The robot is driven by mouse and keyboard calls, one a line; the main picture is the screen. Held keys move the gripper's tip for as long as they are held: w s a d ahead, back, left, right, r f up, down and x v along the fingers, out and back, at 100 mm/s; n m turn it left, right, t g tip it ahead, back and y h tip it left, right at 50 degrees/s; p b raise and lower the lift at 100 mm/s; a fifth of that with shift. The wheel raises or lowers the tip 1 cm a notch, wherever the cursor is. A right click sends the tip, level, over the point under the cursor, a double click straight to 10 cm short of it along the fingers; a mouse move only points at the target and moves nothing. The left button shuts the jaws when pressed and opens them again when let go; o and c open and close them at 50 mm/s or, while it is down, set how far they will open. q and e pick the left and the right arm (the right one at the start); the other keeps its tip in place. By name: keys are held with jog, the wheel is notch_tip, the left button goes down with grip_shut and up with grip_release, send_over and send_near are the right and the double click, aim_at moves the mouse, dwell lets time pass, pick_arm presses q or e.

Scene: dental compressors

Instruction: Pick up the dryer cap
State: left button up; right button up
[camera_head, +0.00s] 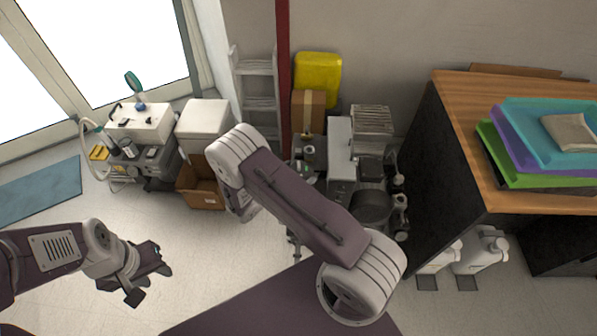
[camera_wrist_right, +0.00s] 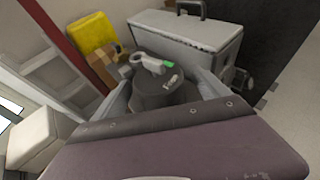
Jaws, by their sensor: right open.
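In the right wrist view, a dark round canister (camera_wrist_right: 160,90) stands upright, with a pale fitting (camera_wrist_right: 150,63) with a green end on top. I cannot tell for certain which part is the dryer cap. My right gripper (camera_wrist_right: 162,78) is open, its two grey fingers apart on either side of the canister in this view. Whether they touch it is unclear. In the head view my right arm hides this gripper and part of the compressor equipment (camera_head: 341,150). My left gripper (camera_head: 153,284) is open and empty above the floor at the lower left.
A wooden-topped cabinet (camera_head: 455,90) with stacked trays (camera_head: 535,140) stands at right. A red post (camera_head: 283,70), yellow container (camera_head: 318,75) and cardboard box (camera_head: 307,110) stand behind the equipment. A white unit (camera_head: 145,122) and open box (camera_head: 203,194) are at left. Floor before them is clear.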

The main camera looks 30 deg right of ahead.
aim_at(304, 169)
jog(key=x, duration=0.4)
jog(key=shift+d+f, duration=0.1)
jog(key=shift+f, duration=0.05)
jog(key=shift+c, duration=1.3)
jog(key=c, duration=1.3)
